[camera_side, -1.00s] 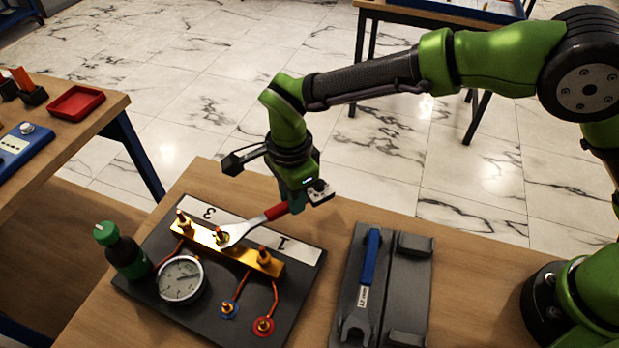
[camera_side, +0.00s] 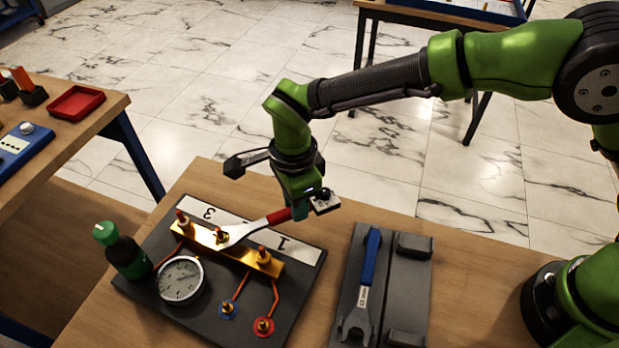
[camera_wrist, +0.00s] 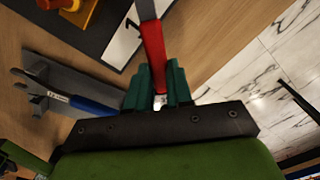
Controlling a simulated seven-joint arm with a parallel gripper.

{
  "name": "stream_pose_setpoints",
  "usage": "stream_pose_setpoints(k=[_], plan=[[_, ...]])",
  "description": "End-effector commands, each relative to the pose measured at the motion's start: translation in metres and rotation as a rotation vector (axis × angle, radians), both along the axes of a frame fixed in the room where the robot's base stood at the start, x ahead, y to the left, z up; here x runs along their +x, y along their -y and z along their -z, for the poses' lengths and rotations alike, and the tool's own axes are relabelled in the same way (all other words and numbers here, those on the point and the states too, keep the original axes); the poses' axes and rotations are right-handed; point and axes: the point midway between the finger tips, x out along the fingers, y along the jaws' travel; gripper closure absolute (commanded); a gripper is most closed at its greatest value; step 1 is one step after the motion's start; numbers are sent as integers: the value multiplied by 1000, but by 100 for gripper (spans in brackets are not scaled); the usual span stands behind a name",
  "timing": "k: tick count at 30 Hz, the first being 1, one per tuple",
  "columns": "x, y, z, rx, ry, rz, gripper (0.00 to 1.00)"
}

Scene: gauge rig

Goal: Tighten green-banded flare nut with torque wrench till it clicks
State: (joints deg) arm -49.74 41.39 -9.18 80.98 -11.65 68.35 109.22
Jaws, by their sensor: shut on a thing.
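My gripper (camera_side: 299,209) is shut on the red handle (camera_side: 279,215) of the torque wrench. In the wrist view the red handle (camera_wrist: 153,55) sits between my green fingers (camera_wrist: 158,88). The wrench's grey shaft (camera_side: 246,229) runs left to its head, which is at the middle fitting (camera_side: 221,235) of the brass manifold (camera_side: 190,238). The head partly covers that fitting, so I cannot tell how it seats there. A green band on the nut is too small to make out.
The manifold stands on a dark board (camera_side: 200,310) with a round gauge (camera_side: 180,280). A green-capped bottle (camera_side: 122,252) stands at its left. A blue-handled open-end wrench (camera_side: 369,262) lies in a grey holder (camera_side: 393,290) at the right. Bare wood lies between board and holder.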

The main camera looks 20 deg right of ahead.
Motion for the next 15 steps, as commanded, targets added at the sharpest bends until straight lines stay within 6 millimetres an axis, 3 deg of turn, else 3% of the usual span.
stream_pose_setpoints(k=[15], plan=[[-16, 0, -1, 1, 1, 112, 100]])
